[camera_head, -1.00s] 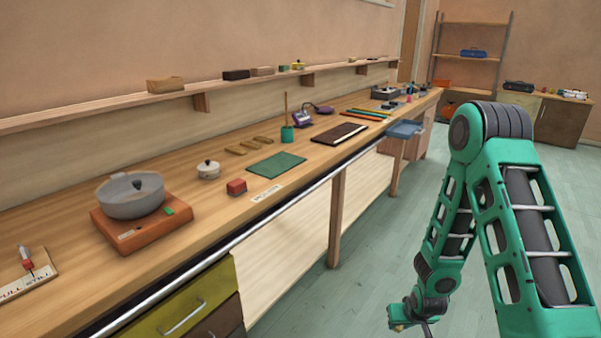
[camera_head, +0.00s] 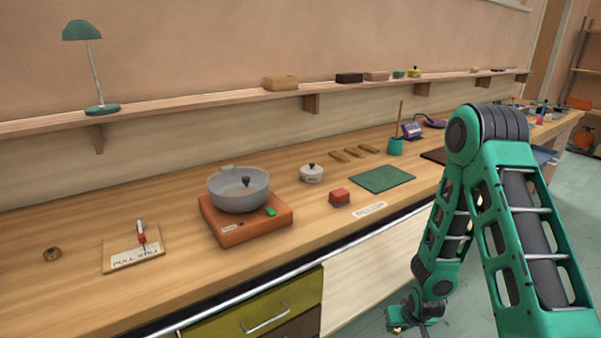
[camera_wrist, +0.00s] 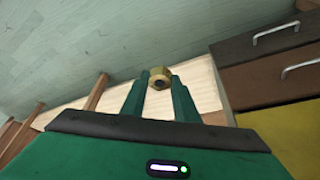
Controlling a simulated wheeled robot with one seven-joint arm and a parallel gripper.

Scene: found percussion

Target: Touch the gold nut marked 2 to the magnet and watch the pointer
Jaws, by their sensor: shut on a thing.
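My gripper (camera_head: 408,324) hangs low at the bottom right in the head view, in front of the bench. In the wrist view my gripper (camera_wrist: 159,84) is shut on a gold nut (camera_wrist: 159,73), held between the fingertips above the floor. No number can be read on it. A small board (camera_head: 117,262) lettered "PULL" and "STILL" lies on the bench at the left, with a red and white pointer-like piece (camera_head: 141,236) on it. I cannot tell which part is the magnet. A small gold ring-like piece (camera_head: 52,254) lies left of the board.
A grey pot (camera_head: 238,192) stands on an orange base (camera_head: 250,232) right of the board. Drawers (camera_head: 262,312) are below the bench edge. Bare wood surrounds the board.

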